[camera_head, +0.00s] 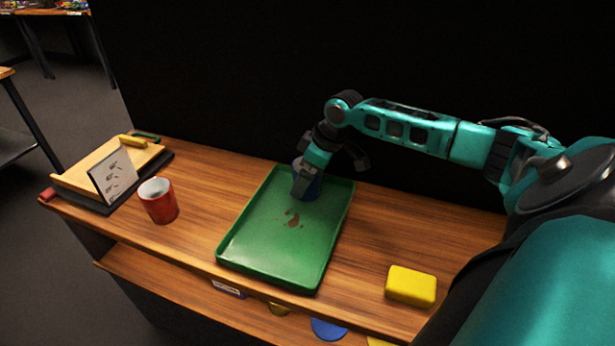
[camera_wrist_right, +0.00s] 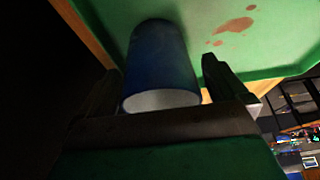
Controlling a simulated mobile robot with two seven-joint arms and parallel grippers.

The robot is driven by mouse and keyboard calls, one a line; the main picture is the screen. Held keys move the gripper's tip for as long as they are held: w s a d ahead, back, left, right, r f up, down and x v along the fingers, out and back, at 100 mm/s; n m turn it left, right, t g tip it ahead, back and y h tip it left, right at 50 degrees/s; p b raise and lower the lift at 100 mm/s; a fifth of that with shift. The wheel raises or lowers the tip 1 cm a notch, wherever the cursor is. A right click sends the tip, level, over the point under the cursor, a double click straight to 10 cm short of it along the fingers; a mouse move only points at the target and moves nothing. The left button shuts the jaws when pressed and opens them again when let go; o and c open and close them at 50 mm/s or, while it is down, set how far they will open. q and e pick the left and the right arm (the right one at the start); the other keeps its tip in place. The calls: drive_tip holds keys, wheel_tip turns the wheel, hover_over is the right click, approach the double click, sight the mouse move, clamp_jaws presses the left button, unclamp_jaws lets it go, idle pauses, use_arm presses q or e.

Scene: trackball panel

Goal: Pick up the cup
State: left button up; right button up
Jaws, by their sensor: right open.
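A dark blue cup (camera_head: 313,188) stands on the far end of the green tray (camera_head: 262,248), partly hidden by my right gripper (camera_head: 303,180). In the right wrist view the blue cup (camera_wrist_right: 160,62), with a pale inside, lies between the two dark fingers of my right gripper (camera_wrist_right: 163,85). The fingers are open, one on each side, with a visible gap at the right finger. A red cup (camera_head: 158,203) with a pale inside stands on the wooden table left of the tray. My left gripper is not in view.
Reddish-brown stains (camera_head: 292,218) mark the tray. A yellow sponge-like block (camera_head: 411,286) lies at the right. A dark panel (camera_head: 240,80) rises behind the table.

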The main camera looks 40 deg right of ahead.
drive_tip(key=shift+c, duration=0.2)
drive_tip(key=c, duration=1)
